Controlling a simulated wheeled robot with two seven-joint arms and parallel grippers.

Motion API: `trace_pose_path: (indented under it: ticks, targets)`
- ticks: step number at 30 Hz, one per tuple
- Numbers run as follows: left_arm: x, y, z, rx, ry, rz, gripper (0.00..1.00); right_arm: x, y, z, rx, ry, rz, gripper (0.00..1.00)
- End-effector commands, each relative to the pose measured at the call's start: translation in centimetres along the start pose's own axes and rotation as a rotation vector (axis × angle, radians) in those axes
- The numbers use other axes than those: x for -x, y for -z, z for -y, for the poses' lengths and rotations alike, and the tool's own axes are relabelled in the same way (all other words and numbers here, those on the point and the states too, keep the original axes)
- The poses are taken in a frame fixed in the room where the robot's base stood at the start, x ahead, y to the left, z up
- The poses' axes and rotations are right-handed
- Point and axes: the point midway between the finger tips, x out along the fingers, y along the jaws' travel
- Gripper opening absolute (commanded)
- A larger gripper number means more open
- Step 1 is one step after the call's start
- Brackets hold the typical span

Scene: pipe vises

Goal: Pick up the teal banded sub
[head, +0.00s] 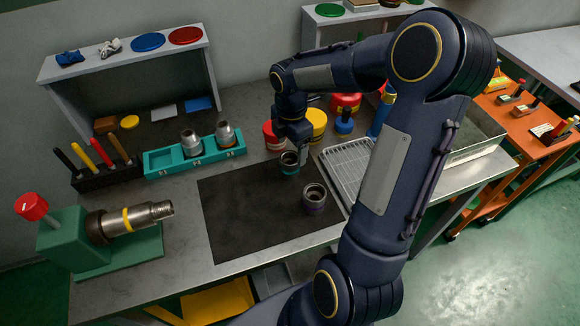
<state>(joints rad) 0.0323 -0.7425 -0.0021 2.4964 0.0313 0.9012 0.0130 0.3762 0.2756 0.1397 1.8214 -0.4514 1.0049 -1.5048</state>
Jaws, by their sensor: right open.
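The teal banded sub (289,165) is a short dark metal cylinder with a teal band round its lower part. It stands upright near the back edge of the black mat (235,220). My right gripper (297,150) is open and points down just above and beside the top of this sub. I cannot tell whether a finger touches it. A similar sub with a purple band (315,199) stands upright on the mat, nearer and to the right. My left gripper is not in view.
A teal rack (165,166) holding two metal fittings stands at back left. A green vise (75,240) holds a pipe with a yellow band at the left. Red and yellow tins (316,123) stand behind my gripper. A wire tray (345,165) is to the right. The mat's left part is clear.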

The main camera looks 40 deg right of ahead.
Motion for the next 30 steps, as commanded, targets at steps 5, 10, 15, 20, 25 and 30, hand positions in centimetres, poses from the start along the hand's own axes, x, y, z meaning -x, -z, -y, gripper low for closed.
trace_pose_path:
  ticks: [5, 10, 15, 20, 25, 30]
  targets:
    - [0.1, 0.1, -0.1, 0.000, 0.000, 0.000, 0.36, -2.1, -0.1, 0.0, 0.012, 0.008, 0.001, 0.75]
    - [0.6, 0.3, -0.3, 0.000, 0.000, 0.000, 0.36, -4.1, 0.0, -0.1, 0.013, 0.008, -0.001, 0.75]
    - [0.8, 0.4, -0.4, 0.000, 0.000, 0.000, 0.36, -6.7, 0.0, -0.3, 0.011, 0.006, -0.001, 0.75]
    - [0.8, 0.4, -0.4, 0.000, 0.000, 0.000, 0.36, -7.6, 0.0, -0.3, 0.009, 0.003, -0.001, 0.75]
    - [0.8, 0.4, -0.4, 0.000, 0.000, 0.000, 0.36, -7.6, 0.0, -0.3, 0.009, 0.002, 0.000, 0.75]
    - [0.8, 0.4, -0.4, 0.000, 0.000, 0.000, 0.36, -7.6, 0.0, -0.3, 0.009, 0.002, 0.000, 0.54]
